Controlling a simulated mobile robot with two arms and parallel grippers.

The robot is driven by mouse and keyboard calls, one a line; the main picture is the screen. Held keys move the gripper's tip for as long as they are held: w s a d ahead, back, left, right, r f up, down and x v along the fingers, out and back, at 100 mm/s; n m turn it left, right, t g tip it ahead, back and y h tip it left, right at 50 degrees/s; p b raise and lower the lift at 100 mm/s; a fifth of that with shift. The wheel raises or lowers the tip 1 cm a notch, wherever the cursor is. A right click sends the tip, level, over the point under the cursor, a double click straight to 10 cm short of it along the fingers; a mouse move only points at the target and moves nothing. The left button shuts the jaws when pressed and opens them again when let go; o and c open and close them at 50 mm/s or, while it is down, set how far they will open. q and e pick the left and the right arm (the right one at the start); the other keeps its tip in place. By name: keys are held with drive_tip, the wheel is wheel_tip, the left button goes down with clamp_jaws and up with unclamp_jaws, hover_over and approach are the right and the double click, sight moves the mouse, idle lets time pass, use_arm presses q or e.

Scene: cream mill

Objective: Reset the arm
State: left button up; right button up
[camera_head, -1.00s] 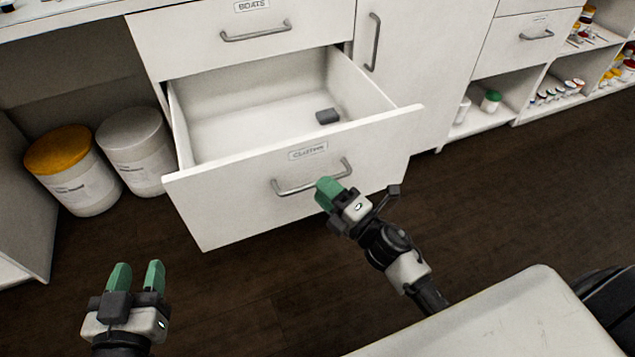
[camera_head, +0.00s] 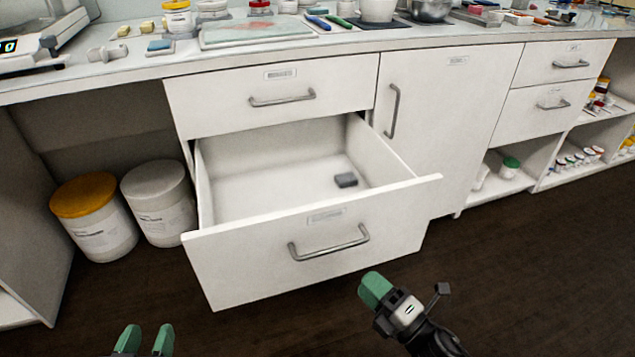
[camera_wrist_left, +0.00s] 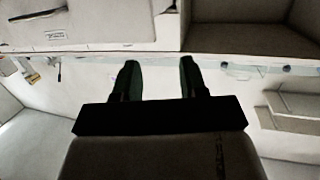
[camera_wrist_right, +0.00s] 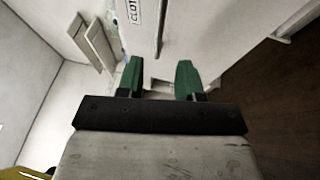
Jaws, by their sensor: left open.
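My left gripper (camera_head: 145,341) is at the bottom left of the head view, above the dark floor. Its green fingers are apart and empty, and they also show in the left wrist view (camera_wrist_left: 158,80). My right gripper (camera_head: 374,287) is in front of the open drawer, below and to the right of its handle (camera_head: 329,243), clear of it. The right wrist view shows its green fingers (camera_wrist_right: 160,80) apart with nothing held between them. The lower drawer (camera_head: 400,208) stands pulled out, with a small dark grey block (camera_head: 346,180) inside.
A shut drawer (camera_head: 340,88) sits above the open one, with a cabinet door (camera_head: 440,130) to the right. Two tubs, one with an orange lid (camera_head: 82,195) and one white (camera_head: 158,190), stand at left. The countertop (camera_head: 130,68) holds several items. Floor in front is clear.

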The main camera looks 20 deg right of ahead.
use_arm(q)
drive_tip(key=shift+d, duration=0.1)
